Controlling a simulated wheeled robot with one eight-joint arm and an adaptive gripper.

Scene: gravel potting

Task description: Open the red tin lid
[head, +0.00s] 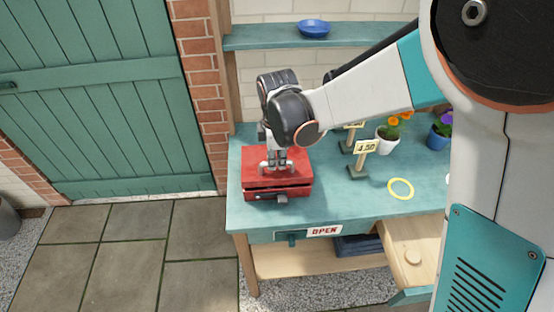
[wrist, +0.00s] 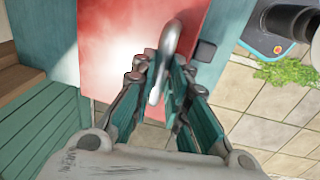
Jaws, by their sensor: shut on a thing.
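The red tin (head: 256,180) stands on the left part of the teal table, and its lid looks down on the box. A dark latch (head: 282,198) shows on its front side. My gripper (head: 277,168) points down over the top of the tin. In the wrist view, my gripper (wrist: 163,78) is shut on a curved grey metal handle (wrist: 170,40) above the red lid (wrist: 110,45). The fingers hide part of the handle.
Price signs (head: 366,147), flower pots (head: 387,139) and a yellow ring (head: 400,189) are on the table (head: 335,208) to the right. A drawer (head: 412,250) stands open at the front right. A blue bowl (head: 313,28) sits on the shelf behind.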

